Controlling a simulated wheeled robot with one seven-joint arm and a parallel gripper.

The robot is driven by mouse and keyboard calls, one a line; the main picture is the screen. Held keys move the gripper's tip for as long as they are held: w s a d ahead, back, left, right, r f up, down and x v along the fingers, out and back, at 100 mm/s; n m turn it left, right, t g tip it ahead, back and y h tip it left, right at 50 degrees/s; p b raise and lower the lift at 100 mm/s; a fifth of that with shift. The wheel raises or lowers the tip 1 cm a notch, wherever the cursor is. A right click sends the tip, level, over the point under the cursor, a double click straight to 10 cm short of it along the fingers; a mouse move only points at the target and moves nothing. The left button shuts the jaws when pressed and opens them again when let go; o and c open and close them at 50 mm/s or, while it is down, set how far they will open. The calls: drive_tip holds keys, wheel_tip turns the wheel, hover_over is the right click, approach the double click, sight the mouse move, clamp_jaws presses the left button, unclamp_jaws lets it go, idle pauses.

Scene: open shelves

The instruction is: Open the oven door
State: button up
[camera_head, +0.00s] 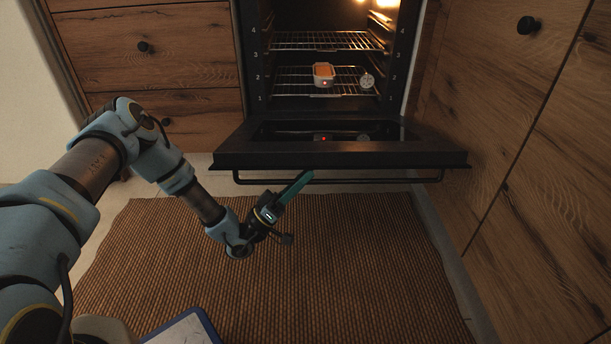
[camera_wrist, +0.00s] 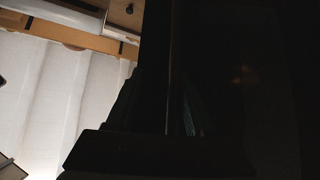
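The oven door (camera_head: 340,158) is swung down and stands out from the oven, nearly flat. Its dark bar handle (camera_head: 390,181) runs along the front edge. My gripper (camera_head: 306,175) is at the handle, left of its middle, with teal fingers pointing up and right to the bar. The fingers overlap the handle in the head view, and I cannot tell whether they touch it. They look like one strip there, so the gap between them is hidden. In the wrist view a dark surface fills most of the picture, and a teal finger (camera_wrist: 191,116) shows faintly.
Inside the lit oven, a small orange-filled dish (camera_head: 323,74) and a round dial (camera_head: 367,81) sit on the lower rack (camera_head: 295,88). An upper rack (camera_head: 315,41) is empty. Wooden drawers (camera_head: 160,50) and cabinets (camera_head: 500,110) flank the oven. A brown rug (camera_head: 340,270) covers the floor.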

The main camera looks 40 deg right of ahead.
drive_tip(key=w+d+f+b+v, duration=0.1)
drive_tip(key=w+b+v, duration=0.1)
drive_tip(key=b+v, duration=0.5)
drive_tip(key=v, duration=0.4)
drive_tip(key=shift+w+f, duration=0.2)
drive_tip(key=shift+f, duration=0.15)
idle(0.6)
drive_tip(key=shift+w+a, duration=0.1)
drive_tip(key=shift+a, duration=0.1)
idle(0.6)
